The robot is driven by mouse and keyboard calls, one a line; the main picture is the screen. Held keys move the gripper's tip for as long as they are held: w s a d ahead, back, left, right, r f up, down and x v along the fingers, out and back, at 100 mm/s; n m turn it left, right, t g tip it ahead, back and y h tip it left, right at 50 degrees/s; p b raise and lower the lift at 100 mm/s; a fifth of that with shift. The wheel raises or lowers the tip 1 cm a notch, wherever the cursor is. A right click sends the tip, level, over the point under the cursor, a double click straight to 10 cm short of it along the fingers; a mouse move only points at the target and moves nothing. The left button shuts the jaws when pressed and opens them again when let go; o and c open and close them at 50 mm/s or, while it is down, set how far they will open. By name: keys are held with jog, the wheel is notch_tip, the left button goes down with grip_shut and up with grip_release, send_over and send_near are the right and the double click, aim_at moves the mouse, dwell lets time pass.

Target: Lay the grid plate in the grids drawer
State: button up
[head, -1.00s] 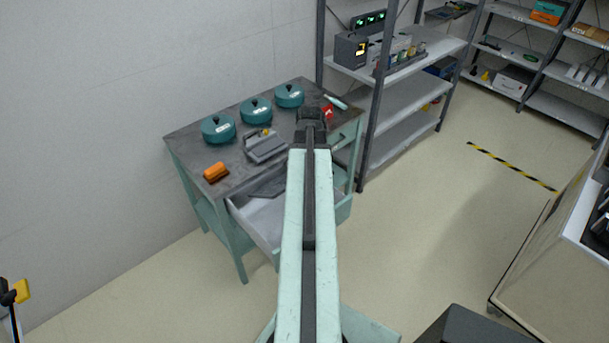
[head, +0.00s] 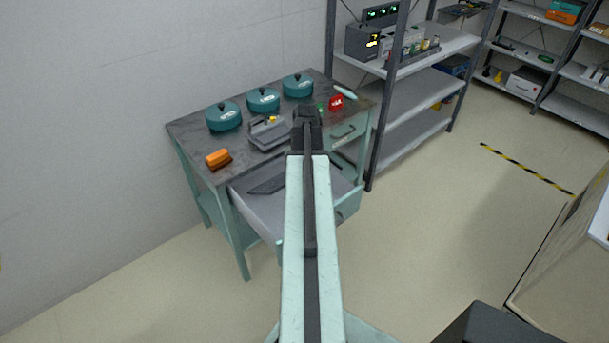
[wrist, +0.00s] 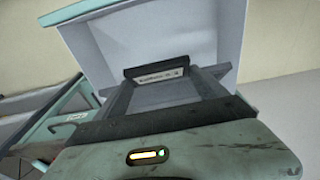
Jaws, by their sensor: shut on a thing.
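The open drawer (head: 285,205) of the teal cart is pulled out toward me, with a dark flat shape lying in it. In the wrist view, a pale open drawer (wrist: 190,35) fills the upper middle. My gripper (head: 307,112) appears in front of the cart top in the head view, its jaws mostly hidden behind the arm. It is shut on a dark-framed piece with a small label (wrist: 160,77), seemingly the grid plate, held in front of the pale drawer. Height above the drawer cannot be told.
The cart top (head: 190,133) carries three teal lidded pots (head: 263,100), a grey device (head: 268,134), an orange block (head: 218,158) and a red item (head: 336,103). A grey shelf rack (head: 410,98) stands beside the cart.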

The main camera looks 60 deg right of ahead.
jog(key=shift+w+d+f+b, duration=0.25)
jog(key=shift+w+f+b, duration=0.35)
jog(key=shift+w+f, duration=0.2)
jog(key=shift+w+d+f+b, duration=0.2)
jog(key=shift+w+f+b, duration=0.35)
jog(key=shift+w+f, duration=0.15)
jog(key=shift+r, duration=0.1)
jog(key=o, duration=1.4)
jog(key=shift+r, duration=0.1)
jog(key=r+p, duration=0.5)
jog(key=s+r+p, duration=0.1)
jog(key=r+p, duration=0.1)
jog(key=p, duration=0.1)
jog(key=shift+a+r, duration=0.15)
jog(key=shift+r, duration=0.25)
jog(key=shift+f, duration=0.15)
jog(key=shift+w, duration=0.1)
